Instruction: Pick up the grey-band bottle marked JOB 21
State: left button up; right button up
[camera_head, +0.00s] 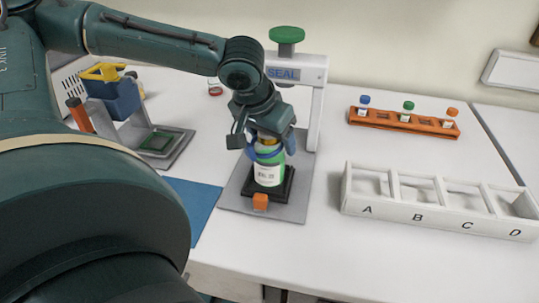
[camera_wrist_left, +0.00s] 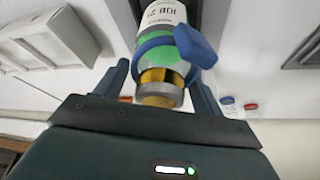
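A bottle (camera_head: 268,173) stands upright on the black pad of the SEAL station in the head view. In the left wrist view the bottle (camera_wrist_left: 162,15) has a white label reading JOB 21, a gold cap and a green part below the shoulder. My left gripper (camera_head: 265,147) is above and around the bottle's top. In the left wrist view its fingers (camera_wrist_left: 160,80) stand either side of the cap end, open, with a gap showing at the left finger. My right gripper is not in view.
The SEAL station's frame (camera_head: 315,115) rises right behind the bottle. An orange rack (camera_head: 385,122) with small capped vials is at the back right. A white rack (camera_head: 440,217) marked A to D is at right. A blue mat (camera_head: 195,203) and a blue-yellow device (camera_head: 118,98) are left.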

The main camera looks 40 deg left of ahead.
pick_arm(q)
jog(key=c, duration=1.3)
jog(key=shift+c, duration=0.2)
jog(key=shift+r, duration=0.15)
